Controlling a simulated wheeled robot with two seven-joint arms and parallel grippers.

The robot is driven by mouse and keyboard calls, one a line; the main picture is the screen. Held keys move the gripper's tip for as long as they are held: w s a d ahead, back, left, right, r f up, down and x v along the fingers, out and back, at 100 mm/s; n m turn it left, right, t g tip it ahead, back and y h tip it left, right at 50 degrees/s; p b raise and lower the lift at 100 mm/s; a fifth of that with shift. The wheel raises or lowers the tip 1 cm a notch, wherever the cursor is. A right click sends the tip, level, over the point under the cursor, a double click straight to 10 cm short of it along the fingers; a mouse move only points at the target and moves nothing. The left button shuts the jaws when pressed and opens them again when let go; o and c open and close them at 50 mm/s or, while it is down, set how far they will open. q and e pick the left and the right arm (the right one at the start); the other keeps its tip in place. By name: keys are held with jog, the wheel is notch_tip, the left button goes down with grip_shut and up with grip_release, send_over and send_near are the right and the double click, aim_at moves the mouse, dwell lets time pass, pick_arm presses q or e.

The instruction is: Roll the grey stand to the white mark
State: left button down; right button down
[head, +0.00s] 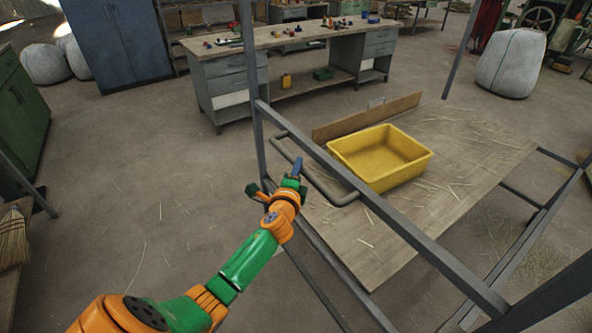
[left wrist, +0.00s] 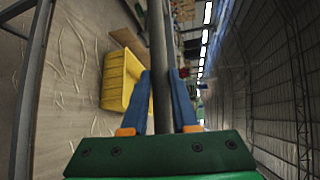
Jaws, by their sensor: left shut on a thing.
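The grey stand (head: 375,217) is a metal frame with upright posts, rails and a low wooden deck (head: 375,258); it fills the right half of the head view. A bent grey handle bar (head: 318,183) sticks out at its left side. My left gripper (head: 297,168) is at this handle. In the left wrist view, its blue fingers (left wrist: 160,78) are shut on a grey bar (left wrist: 159,45), one finger on each side. Part of the bar is hidden by the fingers. My right gripper is in neither view. I see no white mark in either view.
A yellow tub (head: 382,172) sits on the deck among loose straw. A workbench (head: 225,80) with drawers stands behind, a blue cabinet (head: 118,40) at the back left, a green cabinet (head: 22,120) and broom (head: 12,240) at the left. The floor (head: 130,170) left of the stand is mostly clear.

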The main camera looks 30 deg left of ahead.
pick_arm(q)
jog(key=shift+r, duration=0.1)
jog(key=c, duration=0.9)
grip_release()
jog(key=shift+a, duration=0.1)
jog(key=shift+o, duration=1.1)
jog(key=shift+w+a+f, duration=0.1)
jog(key=shift+w+f, duration=0.05)
jog(key=shift+f, duration=0.05)
jog(key=f+v, duration=0.1)
jog(key=v, duration=0.5)
jog(key=shift+s+r, duration=0.45)
